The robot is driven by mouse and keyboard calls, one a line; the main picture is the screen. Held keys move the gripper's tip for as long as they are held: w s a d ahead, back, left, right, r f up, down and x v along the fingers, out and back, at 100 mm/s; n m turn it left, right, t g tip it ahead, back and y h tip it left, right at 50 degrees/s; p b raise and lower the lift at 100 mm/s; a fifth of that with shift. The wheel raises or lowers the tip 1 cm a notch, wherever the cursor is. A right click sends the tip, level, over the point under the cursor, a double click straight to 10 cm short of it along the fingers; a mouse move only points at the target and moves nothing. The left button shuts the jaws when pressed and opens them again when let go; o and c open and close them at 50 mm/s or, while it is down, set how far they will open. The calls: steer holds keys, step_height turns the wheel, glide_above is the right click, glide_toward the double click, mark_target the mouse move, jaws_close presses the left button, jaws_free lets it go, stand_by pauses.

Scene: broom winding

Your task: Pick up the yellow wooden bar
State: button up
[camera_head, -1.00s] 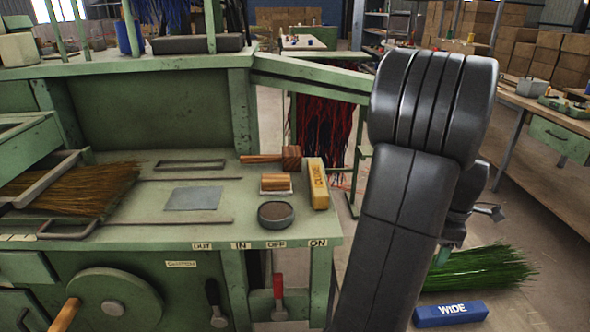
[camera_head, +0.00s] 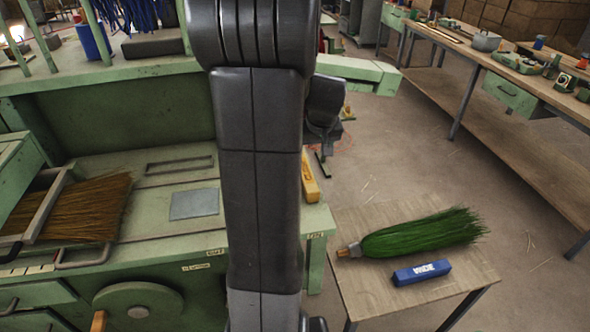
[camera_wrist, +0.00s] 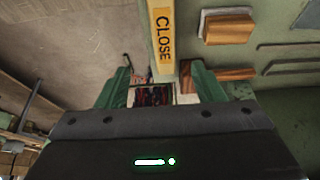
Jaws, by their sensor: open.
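The yellow wooden bar (camera_head: 309,180) lies at the right end of the green bench, partly hidden by my arm in the head view. In the wrist view the yellow bar (camera_wrist: 162,38), marked "CLOSE", points down toward the gap between my fingers. My gripper (camera_wrist: 160,70) is open, with one green finger on each side of the bar's line. Nothing is held. I cannot tell whether the fingertips touch the bar.
In the wrist view a wooden block (camera_wrist: 229,28) and a wooden handle (camera_wrist: 233,73) lie close to the right of the bar. A small table (camera_head: 355,290) with a green broom (camera_head: 420,234) and a blue bar (camera_head: 422,272) stands at the right. Floor beyond it is open.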

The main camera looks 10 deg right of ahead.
steer(key=x, duration=0.8)
steer(key=shift+s+p, duration=0.1)
steer(key=shift+p, duration=0.3)
steer(key=x, duration=0.1)
steer(key=p+x, duration=0.1)
steer(key=x, duration=0.2)
steer(key=shift+a+f, duration=0.1)
steer(key=shift+a, duration=0.25)
steer(key=shift+f, duration=0.45)
steer(key=c, duration=1.3)
